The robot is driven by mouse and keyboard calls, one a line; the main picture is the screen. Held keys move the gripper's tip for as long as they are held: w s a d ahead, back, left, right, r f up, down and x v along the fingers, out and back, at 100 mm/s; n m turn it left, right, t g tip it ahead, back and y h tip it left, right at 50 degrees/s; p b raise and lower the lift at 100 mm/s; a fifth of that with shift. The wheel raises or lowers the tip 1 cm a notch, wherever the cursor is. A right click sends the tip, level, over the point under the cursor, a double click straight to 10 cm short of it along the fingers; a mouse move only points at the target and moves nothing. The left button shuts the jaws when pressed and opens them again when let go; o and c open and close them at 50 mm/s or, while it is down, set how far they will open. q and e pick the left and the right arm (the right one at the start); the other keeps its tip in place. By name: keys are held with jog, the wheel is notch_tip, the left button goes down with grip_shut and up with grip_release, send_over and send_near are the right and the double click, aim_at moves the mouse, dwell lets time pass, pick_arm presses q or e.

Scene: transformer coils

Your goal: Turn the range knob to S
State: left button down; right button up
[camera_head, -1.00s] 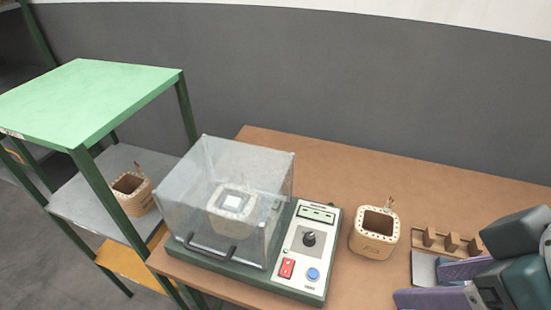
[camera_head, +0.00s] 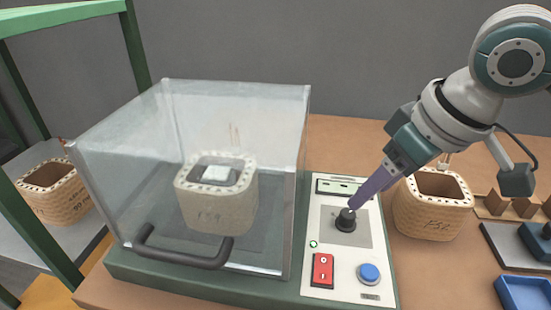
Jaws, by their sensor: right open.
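The range knob (camera_head: 345,221) is a black knob on the light control panel (camera_head: 331,271) of the green tester. Its pointer direction and the S mark are too small to read. My right gripper (camera_head: 358,204) comes in from the upper right, with its purple fingers pointing down at the knob. The fingertips are at or just above the knob's top and overlap it in the picture; I cannot tell if they touch. The gap between the fingers is hidden from this angle. My left gripper is not in view.
A red rocker switch (camera_head: 323,270) and a blue button (camera_head: 369,273) sit below the knob. A clear cover (camera_head: 125,152) with a black handle encloses a coil (camera_head: 216,205) on the left. Another coil (camera_head: 432,206) stands right of the panel. A blue tray (camera_head: 522,293) lies lower right.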

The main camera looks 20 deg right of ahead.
aim_at(349, 213)
jog(key=b+x, duration=0.2)
jog(key=x, duration=0.6)
jog(key=shift+c, duration=1.2)
grip_shut()
